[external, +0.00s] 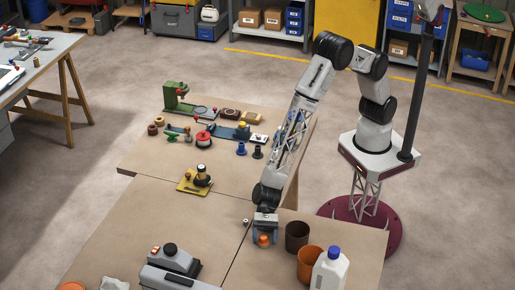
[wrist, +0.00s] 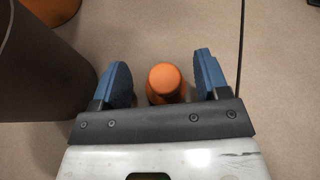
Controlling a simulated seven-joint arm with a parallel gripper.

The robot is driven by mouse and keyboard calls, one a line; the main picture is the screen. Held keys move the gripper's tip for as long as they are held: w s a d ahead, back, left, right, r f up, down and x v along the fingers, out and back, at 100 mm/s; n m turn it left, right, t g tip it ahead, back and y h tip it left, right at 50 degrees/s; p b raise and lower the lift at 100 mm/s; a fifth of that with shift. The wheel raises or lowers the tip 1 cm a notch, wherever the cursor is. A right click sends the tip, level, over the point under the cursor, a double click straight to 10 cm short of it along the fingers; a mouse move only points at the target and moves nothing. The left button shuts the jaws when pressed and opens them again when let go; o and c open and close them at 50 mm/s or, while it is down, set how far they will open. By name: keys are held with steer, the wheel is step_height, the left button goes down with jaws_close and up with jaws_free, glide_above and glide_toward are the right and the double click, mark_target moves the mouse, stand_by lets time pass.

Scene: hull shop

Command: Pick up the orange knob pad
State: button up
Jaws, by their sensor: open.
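The orange knob pad (wrist: 165,82) shows in the wrist view as a rounded orange piece with a flat top, between the two blue fingers of my gripper (wrist: 163,84). My gripper is open, with a gap on each side of the pad. In the external view the orange knob pad (external: 264,240) stands on the table just below my gripper (external: 265,235). The pad's lower part is partly hidden by my gripper body in the wrist view.
A dark brown cup (external: 297,236) stands close to the right of the pad; it fills the wrist view's left side (wrist: 40,70). A grey device (external: 172,262) lies left.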

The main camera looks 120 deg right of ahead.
stand_by(0.5)
steer(key=c, duration=1)
